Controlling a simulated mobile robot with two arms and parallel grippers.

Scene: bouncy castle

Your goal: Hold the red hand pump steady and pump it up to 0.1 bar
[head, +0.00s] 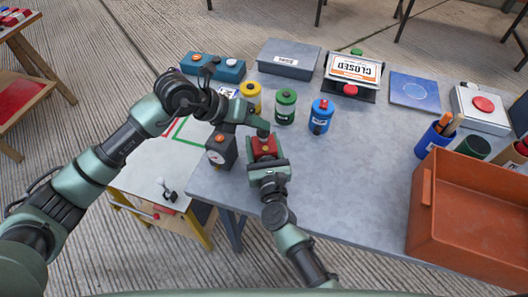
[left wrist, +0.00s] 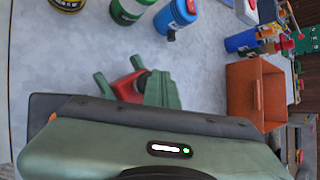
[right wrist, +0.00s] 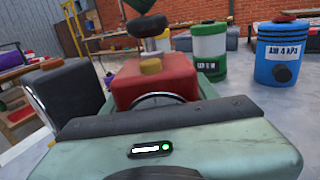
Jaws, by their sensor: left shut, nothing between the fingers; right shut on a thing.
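The red hand pump (head: 264,146) stands at the near left part of the grey table. My right gripper (head: 266,160) is shut on its red body, which also shows in the right wrist view (right wrist: 158,84). A black knob (right wrist: 147,27) on a grey shaft rises above the red body. My left gripper (head: 261,130) is shut and empty, just over the pump's top; I cannot tell whether it touches the knob. In the left wrist view part of the red pump (left wrist: 129,88) shows between my right gripper's green fingers.
A dark box with a round dial (head: 220,150) stands left of the pump; I cannot read it. Yellow (head: 251,95), green (head: 286,106) and blue (head: 321,116) canisters stand behind. An orange bin (head: 470,215) fills the near right. The table middle is clear.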

